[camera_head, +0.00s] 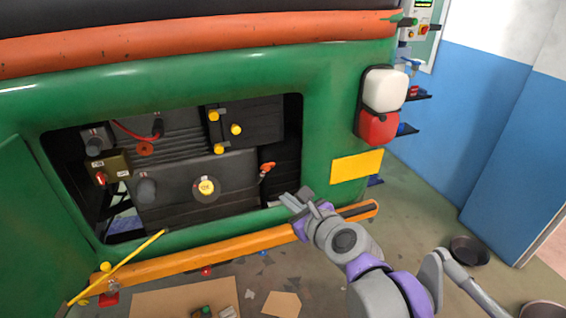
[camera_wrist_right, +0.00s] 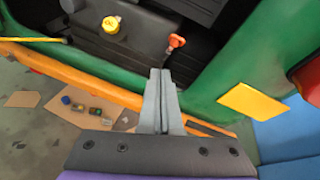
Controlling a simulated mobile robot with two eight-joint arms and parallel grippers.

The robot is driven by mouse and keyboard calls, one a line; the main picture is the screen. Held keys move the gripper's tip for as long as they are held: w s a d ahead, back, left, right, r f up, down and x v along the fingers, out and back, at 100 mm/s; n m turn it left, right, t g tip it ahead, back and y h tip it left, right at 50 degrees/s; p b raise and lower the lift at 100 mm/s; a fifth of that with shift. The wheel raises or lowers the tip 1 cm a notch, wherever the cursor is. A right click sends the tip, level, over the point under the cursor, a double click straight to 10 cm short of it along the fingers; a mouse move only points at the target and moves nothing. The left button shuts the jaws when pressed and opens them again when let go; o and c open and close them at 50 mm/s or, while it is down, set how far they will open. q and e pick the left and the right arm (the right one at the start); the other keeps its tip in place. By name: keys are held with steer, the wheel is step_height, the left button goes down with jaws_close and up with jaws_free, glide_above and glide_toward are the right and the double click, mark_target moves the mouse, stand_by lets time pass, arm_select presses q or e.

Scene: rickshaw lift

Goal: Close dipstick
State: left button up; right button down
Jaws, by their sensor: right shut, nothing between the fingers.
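The dipstick (camera_head: 267,168) has an orange-red handle on a short thin stem, at the right side of the engine in the open bay. It also shows in the right wrist view (camera_wrist_right: 176,41), ahead of the fingertips. I cannot tell how deep it sits. My right gripper (camera_head: 292,199) is shut and empty, below and to the right of the handle, apart from it. Its closed fingers (camera_wrist_right: 160,76) point towards the engine in the wrist view. My left gripper is out of view.
The green body frame (camera_head: 330,110) surrounds the engine bay. An orange bar (camera_head: 200,256) runs below it. A round yellow cap (camera_head: 206,187) sits on the engine, left of the dipstick. A yellow rod (camera_head: 125,262) slants at lower left. Cardboard pieces (camera_head: 281,304) lie on the floor.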

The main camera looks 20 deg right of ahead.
steer(key=w+d+r+m, duration=0.2)
steer(key=m, duration=0.1)
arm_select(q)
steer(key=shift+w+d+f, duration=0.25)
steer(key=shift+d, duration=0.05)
arm_select(e)
glide_toward(269, 165)
steer(key=shift+m+t+h, duration=0.3)
steer(key=shift+t, duration=0.1)
steer(key=x, duration=0.6)
steer(key=shift+w+a+f, duration=0.2)
steer(key=shift+w+f, duration=0.1)
steer(key=shift+f, duration=0.1)
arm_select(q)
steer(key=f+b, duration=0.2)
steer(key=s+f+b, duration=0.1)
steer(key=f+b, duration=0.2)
arm_select(e)
steer(key=w+f, duration=0.5)
steer(key=f, duration=0.1)
steer(key=shift+w+f, duration=0.2)
steer(key=shift+f, duration=0.15)
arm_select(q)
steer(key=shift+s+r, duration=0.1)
arm_select(e)
steer(key=shift+a, duration=0.1)
